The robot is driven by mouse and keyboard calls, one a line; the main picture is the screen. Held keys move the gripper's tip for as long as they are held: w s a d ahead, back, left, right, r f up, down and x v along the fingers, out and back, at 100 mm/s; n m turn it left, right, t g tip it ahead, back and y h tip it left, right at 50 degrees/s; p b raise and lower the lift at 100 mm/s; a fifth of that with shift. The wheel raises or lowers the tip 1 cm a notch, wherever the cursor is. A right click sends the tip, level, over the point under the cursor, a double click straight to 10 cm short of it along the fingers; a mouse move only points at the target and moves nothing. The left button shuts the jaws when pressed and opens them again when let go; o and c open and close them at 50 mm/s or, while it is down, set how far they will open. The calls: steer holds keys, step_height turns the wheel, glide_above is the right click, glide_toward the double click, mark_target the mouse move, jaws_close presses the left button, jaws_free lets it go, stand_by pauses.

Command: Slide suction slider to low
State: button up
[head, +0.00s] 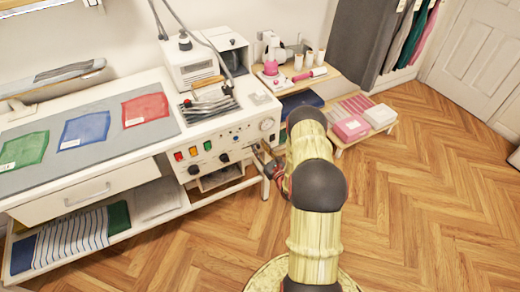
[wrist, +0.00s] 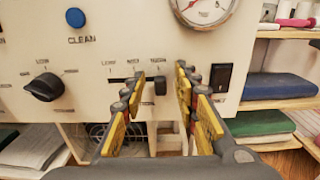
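The suction slider (wrist: 160,87) is a small dark knob at the right end of a short horizontal slot in the white control panel (wrist: 75,125). Small labels stand above the slot; the left one seems to read LOW. My gripper (wrist: 161,78) is open, with yellow-and-grey fingers on either side of the knob. The knob shows between them with gaps to both; the depth to the panel is hard to judge. In the head view my gripper (head: 268,160) is at the right end of the panel (head: 222,150), largely hidden by my arm. The slider cannot be made out there.
A black rocker switch (wrist: 220,77) sits just right of the right finger. A black rotary knob (wrist: 45,87), a blue CLEAN button (wrist: 75,17) and a gauge (wrist: 203,8) are also on the panel. Shelves with folded cloth (wrist: 275,87) stand at the right.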

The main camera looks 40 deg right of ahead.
steer(key=c, duration=0.7)
jaws_close()
